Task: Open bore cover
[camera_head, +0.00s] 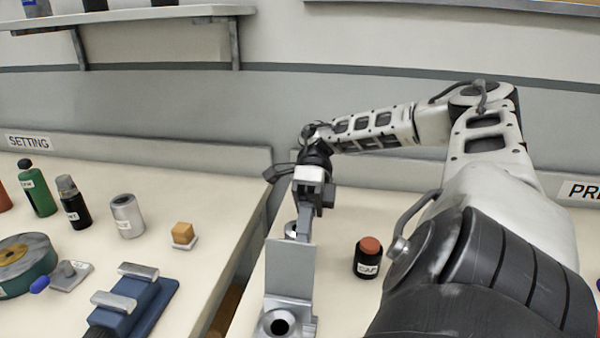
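A grey metal fixture stands on the right-hand worktop. Its flat rectangular plate (289,268), which looks like the bore cover, stands upright, and a dark round bore (279,324) shows below it at the picture's lower edge. My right gripper (304,226) points down at the plate's top edge from behind. A grey finger meets or overlaps that edge; I cannot tell if the fingers grip it. A small round metal part (291,229) shows just left of the finger. My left gripper is not in view.
A black jar with a red-brown lid (369,258) stands right of the fixture. A gap separates the left worktop, which holds a blue vise-like fixture (134,303), a wooden cube (183,233), a metal cylinder (127,216), bottles and a green reel (25,266).

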